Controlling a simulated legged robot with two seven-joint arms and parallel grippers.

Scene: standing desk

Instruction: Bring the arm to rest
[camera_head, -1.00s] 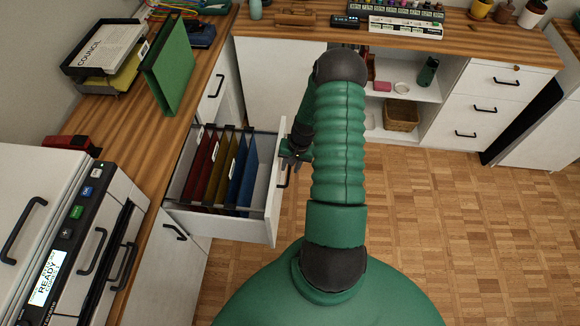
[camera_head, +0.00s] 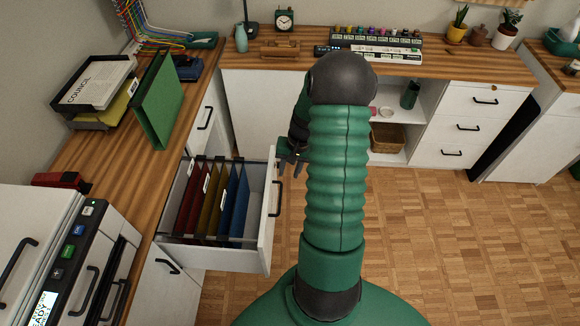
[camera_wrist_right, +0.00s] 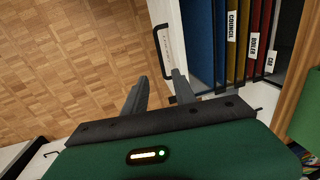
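My right arm, green and ribbed, reaches forward in the head view. Its gripper (camera_head: 290,153) is just beyond the far end of the open drawer's front, close to it. In the right wrist view its two grey fingers (camera_wrist_right: 160,75) are spread apart with nothing between them. The drawer handle (camera_wrist_right: 163,50) lies past the fingertips, apart from them as far as I can tell. The drawer (camera_head: 268,222) stands pulled out, holding several red, yellow and blue hanging folders (camera_head: 212,200). My left gripper is not in view.
A wooden desk (camera_head: 100,160) runs along the left, with a paper tray (camera_head: 95,85) and a green binder (camera_head: 160,100). A printer-like machine (camera_head: 60,250) is at the lower left. White cabinets (camera_head: 465,125) line the back. The wooden floor (camera_head: 460,240) at right is clear.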

